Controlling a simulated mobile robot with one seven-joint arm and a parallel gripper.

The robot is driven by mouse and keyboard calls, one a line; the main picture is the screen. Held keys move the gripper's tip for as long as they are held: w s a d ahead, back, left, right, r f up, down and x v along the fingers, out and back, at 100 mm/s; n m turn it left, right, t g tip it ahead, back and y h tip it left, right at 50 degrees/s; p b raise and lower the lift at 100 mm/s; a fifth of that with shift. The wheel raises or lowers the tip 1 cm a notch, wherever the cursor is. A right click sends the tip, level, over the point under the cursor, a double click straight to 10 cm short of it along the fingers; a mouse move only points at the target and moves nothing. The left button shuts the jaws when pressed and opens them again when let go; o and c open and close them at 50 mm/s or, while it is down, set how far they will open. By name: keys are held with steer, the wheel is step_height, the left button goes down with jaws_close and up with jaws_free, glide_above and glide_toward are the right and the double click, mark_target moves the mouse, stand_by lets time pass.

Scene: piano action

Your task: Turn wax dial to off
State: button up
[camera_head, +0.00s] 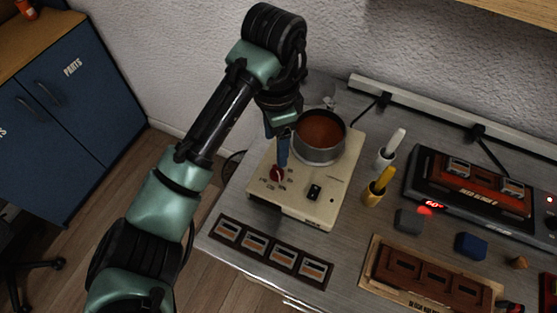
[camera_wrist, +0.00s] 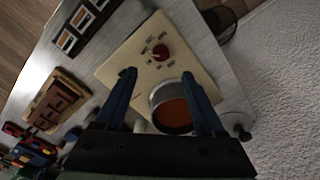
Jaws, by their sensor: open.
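A cream wax heater (camera_head: 308,221) stands on the bench. It carries a round metal pot (camera_head: 319,154) of brown-orange wax. Its red wax dial (camera_head: 277,173) is on the front left of the top face, with small printed marks around it. The dial also shows in the wrist view (camera_wrist: 160,52), beyond the fingertips and roughly centred between them. My gripper (camera_head: 277,150) is open, its blue fingers pointing down just above the dial. In the wrist view my gripper (camera_wrist: 159,74) is empty. The dial's exact setting is too small to read.
A black switch (camera_head: 314,192) sits right of the dial. Two brush-like tools, white (camera_head: 389,150) and yellow (camera_head: 378,187), stand right of the heater. A dark strip with several framed pieces (camera_head: 268,250) lies in front. A black device (camera_head: 470,190) with a red display is farther right.

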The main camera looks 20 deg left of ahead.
mark_target(277, 170)
step_height(277, 170, down, 8)
steer(key=b, duration=0.3)
steer(key=shift+d+r, duration=0.1)
steer(key=shift+w+f, duration=0.1)
steer(key=shift+f, duration=1.1)
jaws_close()
